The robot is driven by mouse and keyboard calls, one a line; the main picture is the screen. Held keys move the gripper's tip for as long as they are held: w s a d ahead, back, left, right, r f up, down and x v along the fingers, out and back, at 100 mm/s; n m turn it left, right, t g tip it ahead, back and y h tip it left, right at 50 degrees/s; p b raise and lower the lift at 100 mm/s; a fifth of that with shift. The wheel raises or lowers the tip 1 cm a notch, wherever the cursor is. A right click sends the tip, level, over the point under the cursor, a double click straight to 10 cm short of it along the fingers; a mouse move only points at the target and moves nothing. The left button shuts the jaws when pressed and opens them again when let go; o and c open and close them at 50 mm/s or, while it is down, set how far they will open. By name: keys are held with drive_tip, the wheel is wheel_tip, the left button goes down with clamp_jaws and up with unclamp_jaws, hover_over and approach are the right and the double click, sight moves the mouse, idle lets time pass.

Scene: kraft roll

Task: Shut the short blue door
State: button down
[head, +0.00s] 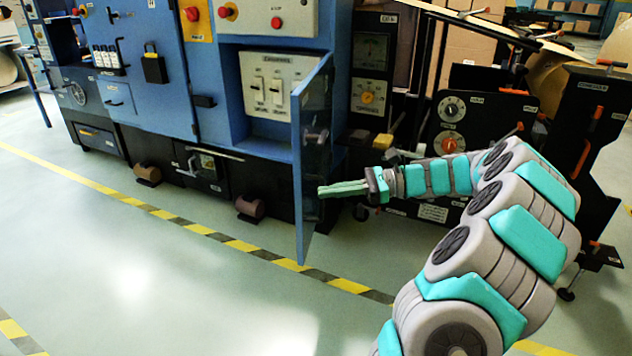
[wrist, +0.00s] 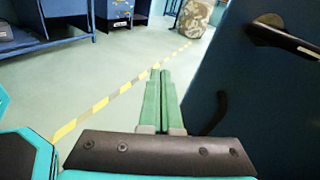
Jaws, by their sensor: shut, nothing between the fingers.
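The short blue door (head: 309,220) stands open in the head view, swung out from the blue cabinet with its free edge toward the viewer. A dark handle (head: 316,137) is on its right-hand face. My gripper (head: 320,190) is shut and empty, and its green fingers overlap that face below the handle. In the wrist view the shut fingers (wrist: 160,72) point forward, with the dark blue door (wrist: 255,105) close on their right and its handle (wrist: 285,38) at upper right. I cannot tell for certain whether the fingers touch the door.
The blue cabinet's open bay shows a light switch panel (head: 275,90). A black machine (head: 455,125) with dials stands at the right, behind my arm. Yellow-black floor tape (head: 240,245) runs past the cabinet. The green-grey floor in front is clear.

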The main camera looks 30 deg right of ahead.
sight(303, 178)
drive_tip(key=d+f+m+t, duration=0.2)
drive_tip(key=d+m+t, duration=0.2)
drive_tip(key=d, duration=0.7)
drive_tip(key=shift+h, duration=0.3)
drive_tip(key=x, duration=1.3)
drive_tip(key=shift+w+a, duration=0.1)
drive_tip(key=shift+w, duration=0.25)
drive_tip(key=shift+r, duration=0.1)
